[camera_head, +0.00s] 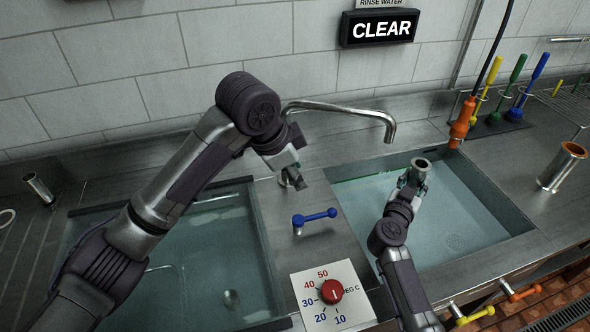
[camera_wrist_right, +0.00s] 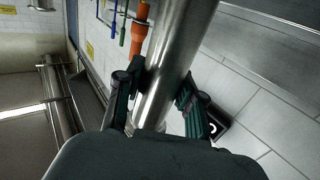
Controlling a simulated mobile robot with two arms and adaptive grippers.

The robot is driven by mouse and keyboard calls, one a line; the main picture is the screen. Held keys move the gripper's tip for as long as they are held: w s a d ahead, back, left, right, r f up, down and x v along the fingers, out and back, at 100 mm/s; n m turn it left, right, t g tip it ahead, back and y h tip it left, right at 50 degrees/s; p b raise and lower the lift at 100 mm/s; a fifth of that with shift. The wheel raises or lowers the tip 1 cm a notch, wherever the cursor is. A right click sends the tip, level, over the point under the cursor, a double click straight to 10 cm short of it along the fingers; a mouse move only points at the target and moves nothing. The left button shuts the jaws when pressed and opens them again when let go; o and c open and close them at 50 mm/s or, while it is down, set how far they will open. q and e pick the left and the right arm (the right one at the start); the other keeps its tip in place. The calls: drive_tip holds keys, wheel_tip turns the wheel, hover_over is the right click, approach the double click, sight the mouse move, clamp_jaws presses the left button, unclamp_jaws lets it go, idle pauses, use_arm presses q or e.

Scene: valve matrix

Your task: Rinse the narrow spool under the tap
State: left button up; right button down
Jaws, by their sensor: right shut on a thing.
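A metal spool (camera_head: 421,166) with an open round top is held by my right gripper (camera_head: 410,186) over the right basin. In the right wrist view the spool (camera_wrist_right: 172,65) is a smooth steel tube between the two fingers of the gripper (camera_wrist_right: 165,100). The tap (camera_head: 345,109) has a long curved spout (camera_head: 390,128) that ends behind and left of the spool. No stream shows from it. My left gripper (camera_head: 288,165) is near the foot of the tap, above the blue lever (camera_head: 315,217); its fingers are too unclear to judge.
Water fills the right basin (camera_head: 505,215) and left basin (camera_head: 190,300). A red dial (camera_head: 331,291) sits on the divider. A wider orange-rimmed tube (camera_head: 562,167) stands at right. An orange hanging handle (camera_head: 461,123) and several coloured brushes (camera_head: 516,85) are behind. A sign (camera_head: 380,28) reads CLEAR.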

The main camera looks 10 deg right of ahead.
idle(0.4)
drive_tip(key=s+d+r+p, duration=0.3)
drive_tip(key=r+p, duration=0.1)
drive_tip(key=p, duration=0.4)
drive_tip(key=shift+s+d, duration=0.2)
drive_tip(key=shift+s, duration=0.2)
drive_tip(key=shift+w, duration=0.1)
idle(1.1)
